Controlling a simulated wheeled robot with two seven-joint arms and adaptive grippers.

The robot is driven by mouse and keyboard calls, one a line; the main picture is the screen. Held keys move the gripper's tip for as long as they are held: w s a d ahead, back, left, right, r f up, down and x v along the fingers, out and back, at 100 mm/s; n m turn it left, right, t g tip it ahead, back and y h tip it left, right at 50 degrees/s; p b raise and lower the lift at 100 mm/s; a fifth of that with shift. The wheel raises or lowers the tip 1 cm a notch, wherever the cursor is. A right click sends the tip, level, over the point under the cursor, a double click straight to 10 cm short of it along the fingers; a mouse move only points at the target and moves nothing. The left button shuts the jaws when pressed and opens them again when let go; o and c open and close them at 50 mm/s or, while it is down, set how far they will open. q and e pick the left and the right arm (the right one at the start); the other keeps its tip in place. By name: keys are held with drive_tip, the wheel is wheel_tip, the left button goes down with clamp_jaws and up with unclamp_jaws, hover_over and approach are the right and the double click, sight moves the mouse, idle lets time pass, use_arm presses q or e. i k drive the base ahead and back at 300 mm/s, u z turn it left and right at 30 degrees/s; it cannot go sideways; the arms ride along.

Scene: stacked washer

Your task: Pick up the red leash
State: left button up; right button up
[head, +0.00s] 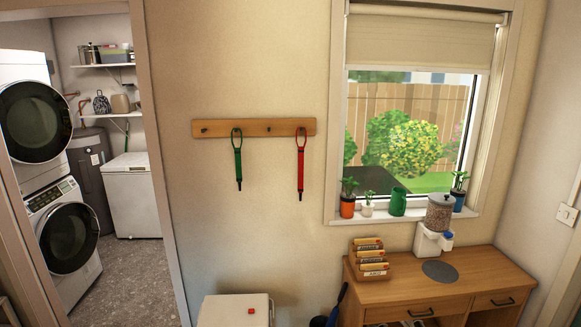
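The red leash (301,168) hangs from the right part of a wooden peg rail (272,127) on the beige wall. Its loop is at the rail and its strap hangs straight down to a dark clip. A green leash (238,165) hangs on the same rail to its left. Nothing covers the red leash. Neither of my grippers shows in the head view.
A white box-like unit (212,314) with a red spot on top stands below the rail. A wooden desk (481,268) with a rack of small boxes (369,258) and a dispenser (433,228) stands right, under the potted windowsill. A doorway at left shows stacked washers (67,238).

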sight(300, 150)
drive_tip(key=u, duration=0.35)
drive_tip(key=i, duration=0.45)
drive_tip(key=u, duration=0.55)
drive_tip(key=i, duration=1.6)
drive_tip(key=z, duration=0.8)
